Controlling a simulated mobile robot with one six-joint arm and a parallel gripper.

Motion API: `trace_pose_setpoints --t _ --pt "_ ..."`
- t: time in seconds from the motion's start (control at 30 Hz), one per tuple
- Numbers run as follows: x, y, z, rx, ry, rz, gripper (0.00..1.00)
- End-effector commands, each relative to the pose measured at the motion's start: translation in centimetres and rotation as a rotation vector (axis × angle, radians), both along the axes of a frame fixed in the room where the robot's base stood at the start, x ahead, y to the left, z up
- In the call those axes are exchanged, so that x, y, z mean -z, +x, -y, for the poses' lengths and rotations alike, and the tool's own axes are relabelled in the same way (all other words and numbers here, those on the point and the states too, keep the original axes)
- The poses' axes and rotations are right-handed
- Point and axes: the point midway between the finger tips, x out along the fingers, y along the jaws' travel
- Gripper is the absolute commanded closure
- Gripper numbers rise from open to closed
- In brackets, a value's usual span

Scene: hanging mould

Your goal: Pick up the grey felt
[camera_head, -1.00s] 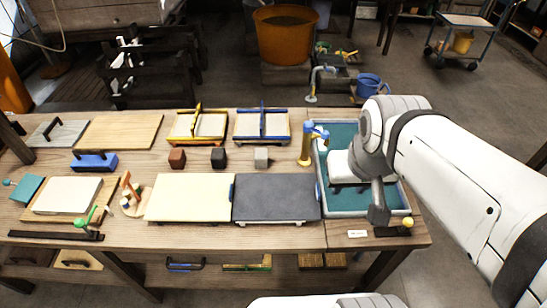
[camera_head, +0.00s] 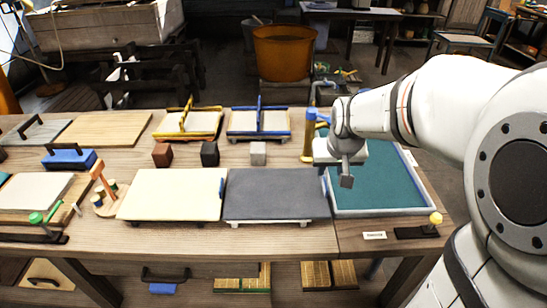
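The grey felt (camera_head: 275,193) is a dark grey rectangular sheet. It lies flat at the front middle of the table, right of a cream sheet (camera_head: 172,194). My gripper (camera_head: 346,178) is above the left part of the teal-floored basin (camera_head: 385,211), to the right of the felt and apart from it. A dark grey part points down from the wrist. The fingertips are not clear enough to tell whether they are open or shut. No felt shows in the gripper.
Brown, black and grey cubes (camera_head: 258,153) stand behind the sheets. Two framed screens (camera_head: 258,122) lie at the back. A blue-and-gold post (camera_head: 309,135) stands near the basin's back left corner. A yellow-knobbed piece (camera_head: 436,218) is at the front right.

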Motion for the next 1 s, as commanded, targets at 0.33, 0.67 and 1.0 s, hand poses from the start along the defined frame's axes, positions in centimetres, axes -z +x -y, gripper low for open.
trace_pose_setpoints --t 0.33,0.67,1.0 --pt "3.9 1.9 0.0 -0.001 0.001 0.002 0.67" --pt "8.1 3.5 0.3 -0.002 0.000 0.002 0.67" --pt "8.7 3.8 0.3 -0.002 0.000 0.005 0.67"
